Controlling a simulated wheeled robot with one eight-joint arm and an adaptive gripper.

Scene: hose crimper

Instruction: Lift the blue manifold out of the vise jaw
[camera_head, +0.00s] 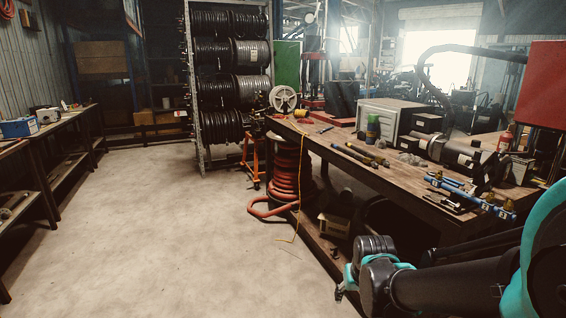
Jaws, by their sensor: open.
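A long blue bar with fittings, which looks like the blue manifold (472,199), lies along the right part of the wooden workbench (345,150), near its front edge. Other small blue pieces sit just behind it. Dark metal parts stand around it, but I cannot make out the vise jaw or whether it clamps the manifold. My black and teal arm reaches in from the lower right, below and in front of the bench, apart from the manifold.
Hose reels (228,82) stand behind. The floor at left is clear.

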